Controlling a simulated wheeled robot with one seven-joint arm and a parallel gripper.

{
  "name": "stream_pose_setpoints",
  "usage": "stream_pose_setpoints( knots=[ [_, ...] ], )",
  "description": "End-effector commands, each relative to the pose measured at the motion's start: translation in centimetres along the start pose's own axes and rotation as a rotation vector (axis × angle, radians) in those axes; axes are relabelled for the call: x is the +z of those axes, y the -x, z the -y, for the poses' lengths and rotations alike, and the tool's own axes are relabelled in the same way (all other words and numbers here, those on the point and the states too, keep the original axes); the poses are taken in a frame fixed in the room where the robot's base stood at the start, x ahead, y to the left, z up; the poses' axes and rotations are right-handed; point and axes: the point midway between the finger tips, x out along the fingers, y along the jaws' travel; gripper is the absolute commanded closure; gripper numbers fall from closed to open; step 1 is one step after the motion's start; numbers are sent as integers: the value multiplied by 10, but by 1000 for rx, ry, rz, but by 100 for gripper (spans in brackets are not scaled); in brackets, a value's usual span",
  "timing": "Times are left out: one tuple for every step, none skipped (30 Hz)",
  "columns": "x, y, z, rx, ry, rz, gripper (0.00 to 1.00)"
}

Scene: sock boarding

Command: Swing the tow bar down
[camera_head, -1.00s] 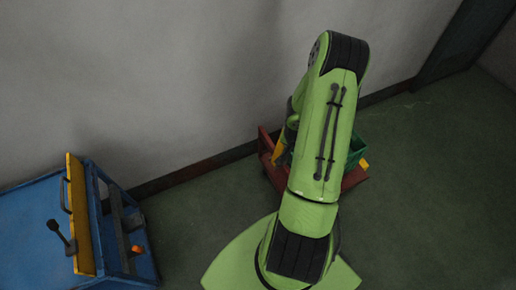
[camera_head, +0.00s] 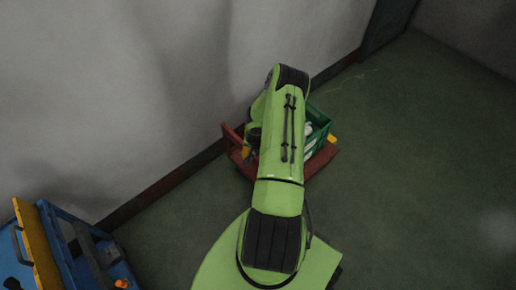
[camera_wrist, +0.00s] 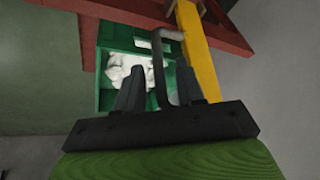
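A yellow bar (camera_wrist: 198,55), which I take for the tow bar, runs beside a red cart (camera_wrist: 130,10) in the wrist view. A grey looped handle (camera_wrist: 159,62) is fixed to it. My gripper (camera_wrist: 158,84) is open, with one dark finger on each side of the handle's long leg and gaps visible. I cannot tell whether the right finger touches the bar.
A green crate (camera_head: 320,118) with white contents sits on the cart. The cart stands close to the grey wall (camera_head: 180,90). A blue cart (camera_head: 65,240) with a yellow panel (camera_head: 38,245) is at lower left. Green floor (camera_head: 410,170) is clear on the right.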

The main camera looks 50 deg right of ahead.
Motion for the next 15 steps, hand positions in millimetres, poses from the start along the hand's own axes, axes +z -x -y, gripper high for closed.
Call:
stream_pose_setpoints(
  knots=[
    [0,-4,0,0,0,-1,62],
    [0,-4,0,0,0,-1,62],
    [-1,-4,0,-1,0,-1,62],
    [-1,-4,0,-1,0,-1,62],
    [-1,-4,0,-1,1,-1,62],
    [-1,-4,0,-1,1,-1,62],
    [-1,-4,0,-1,1,-1,62],
    [-1,-3,0,-1,0,-1,62],
    [-1,-3,0,-1,0,-1,65],
    [-1,-3,0,0,0,-1,70],
    [-1,-3,0,0,0,-1,74],
    [-1,-3,0,0,0,-1,80],
    [-1,-3,0,0,0,-1,85],
    [-1,-3,0,0,0,-1,90],
    [-1,-3,0,0,0,-1,96]
  ],
)
